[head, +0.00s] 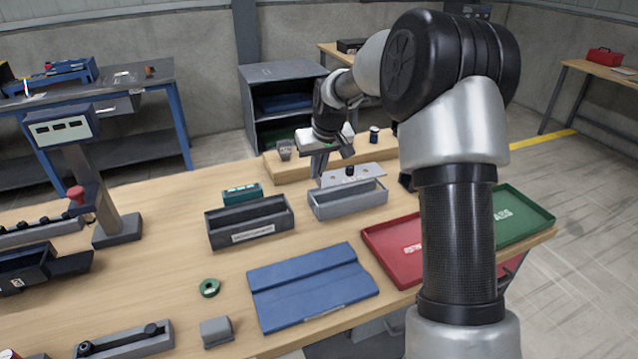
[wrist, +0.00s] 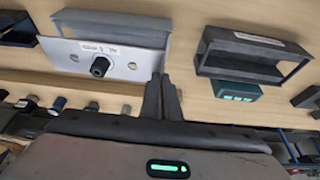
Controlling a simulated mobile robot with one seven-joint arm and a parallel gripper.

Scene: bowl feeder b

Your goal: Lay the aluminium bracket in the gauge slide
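In the head view my gripper (head: 318,174) points down there. A grey block with a black bar (head: 125,341), possibly the gauge slide, stands front left.
The light grey bin (head: 347,206) and a dark labelled bin (head: 249,231) stand mid-table. A blue mat (head: 310,290), green ring (head: 209,288), small grey block (head: 216,331), red tray (head: 385,262) and green tray (head: 520,212) lie around. A raised wooden ledge (head: 300,168) runs behind.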

